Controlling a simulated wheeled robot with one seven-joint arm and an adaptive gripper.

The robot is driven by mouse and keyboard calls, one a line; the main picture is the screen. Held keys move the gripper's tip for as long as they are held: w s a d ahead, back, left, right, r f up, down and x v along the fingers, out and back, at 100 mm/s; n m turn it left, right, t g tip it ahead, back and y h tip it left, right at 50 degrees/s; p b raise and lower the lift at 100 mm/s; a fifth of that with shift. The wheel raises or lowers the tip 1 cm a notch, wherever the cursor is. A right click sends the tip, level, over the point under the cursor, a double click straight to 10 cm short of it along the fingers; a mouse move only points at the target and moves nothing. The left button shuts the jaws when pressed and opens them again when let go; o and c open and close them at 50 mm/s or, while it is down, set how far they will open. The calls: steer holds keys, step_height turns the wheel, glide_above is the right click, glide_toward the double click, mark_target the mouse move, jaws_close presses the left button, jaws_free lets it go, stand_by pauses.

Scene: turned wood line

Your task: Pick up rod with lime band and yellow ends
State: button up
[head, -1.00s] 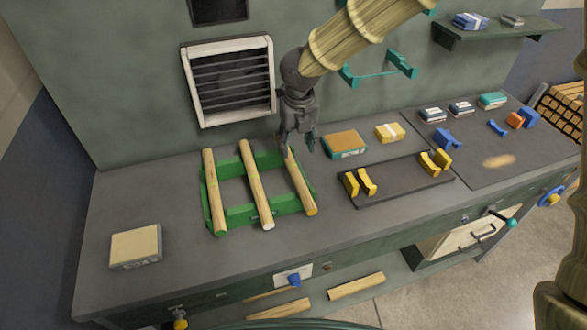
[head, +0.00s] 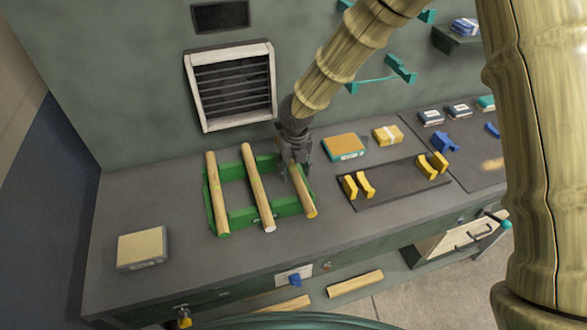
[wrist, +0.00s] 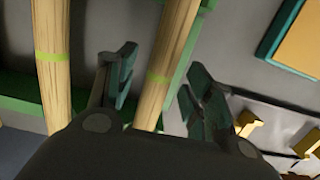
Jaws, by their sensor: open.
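Three pale wooden rods lie across a green rack (head: 240,216) on the bench. The right rod (head: 303,199) has a yellow near end; its far end is hidden by my gripper. The middle rod (head: 258,188) has a white near end, and the left rod (head: 216,190) a yellow-green one. My gripper (head: 293,172) is open, low over the far part of the right rod. In the wrist view, the right rod (wrist: 170,50), with a lime band, runs between the fingers of my gripper (wrist: 162,88). The middle rod (wrist: 55,70), also lime-banded, lies outside the left finger.
A dark tray with yellow cradles (head: 398,190) lies to the right of the rack. An orange-topped box (head: 343,145) and a yellow box (head: 388,135) stand behind it. A beige box (head: 141,248) is at the front left. The wall with a vent is behind.

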steer(key=shift+f, duration=0.25)
jaws_close()
steer(key=shift+r, duration=0.15)
